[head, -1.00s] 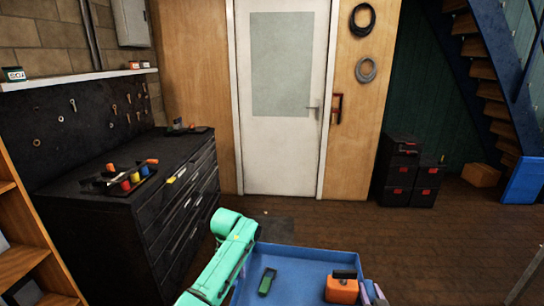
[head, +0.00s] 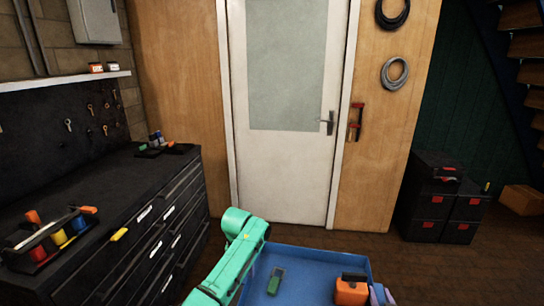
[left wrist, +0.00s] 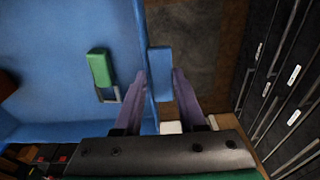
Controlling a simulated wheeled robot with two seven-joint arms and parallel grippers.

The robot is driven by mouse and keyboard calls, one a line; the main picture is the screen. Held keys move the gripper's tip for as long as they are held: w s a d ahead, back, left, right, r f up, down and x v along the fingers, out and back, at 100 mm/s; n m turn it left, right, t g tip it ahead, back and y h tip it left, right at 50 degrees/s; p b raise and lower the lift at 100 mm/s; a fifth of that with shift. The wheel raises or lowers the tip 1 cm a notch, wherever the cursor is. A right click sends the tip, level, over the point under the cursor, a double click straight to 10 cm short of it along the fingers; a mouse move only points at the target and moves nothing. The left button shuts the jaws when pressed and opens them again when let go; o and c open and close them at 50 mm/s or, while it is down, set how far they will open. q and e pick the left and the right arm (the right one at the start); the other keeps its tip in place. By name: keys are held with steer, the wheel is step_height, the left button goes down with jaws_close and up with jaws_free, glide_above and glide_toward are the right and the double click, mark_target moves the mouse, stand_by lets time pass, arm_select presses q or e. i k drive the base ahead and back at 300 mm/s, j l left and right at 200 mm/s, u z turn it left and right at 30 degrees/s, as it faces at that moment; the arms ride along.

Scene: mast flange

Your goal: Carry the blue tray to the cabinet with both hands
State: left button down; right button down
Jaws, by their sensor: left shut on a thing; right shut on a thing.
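The blue tray (head: 312,268) is at the bottom of the head view, held in front of me, its near part cut off. In it lie a green tool (head: 275,281) and an orange item with a black top (head: 351,291). In the left wrist view, my left gripper (left wrist: 158,90) is shut on a blue grip at the edge of the tray (left wrist: 60,45). My right gripper (head: 379,294) shows its purple fingers at the tray's right side, shut on the tray; the hold itself is partly hidden. The black drawer cabinet (head: 143,208) stands at the left, apart from the tray.
A tool caddy (head: 50,240) stands on the cabinet's near left top, and small items (head: 163,144) stand at its far end. A white door (head: 285,170) is ahead. Black boxes (head: 440,197) are stacked at right. Brown floor is clear between.

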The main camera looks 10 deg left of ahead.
mark_target(118, 181)
steer(key=i, duration=1.05)
steer(key=i+u, duration=0.1)
steer(key=i, duration=0.95)
steer(key=i+l, duration=0.2)
steer(key=i, duration=0.85)
steer(key=u, duration=0.4)
steer(key=i+u, duration=0.15)
steer(key=u, duration=0.25)
steer(key=l+u, duration=0.1)
steer(key=u, duration=0.3)
steer(key=i+u, duration=0.1)
steer(key=u, duration=1.7)
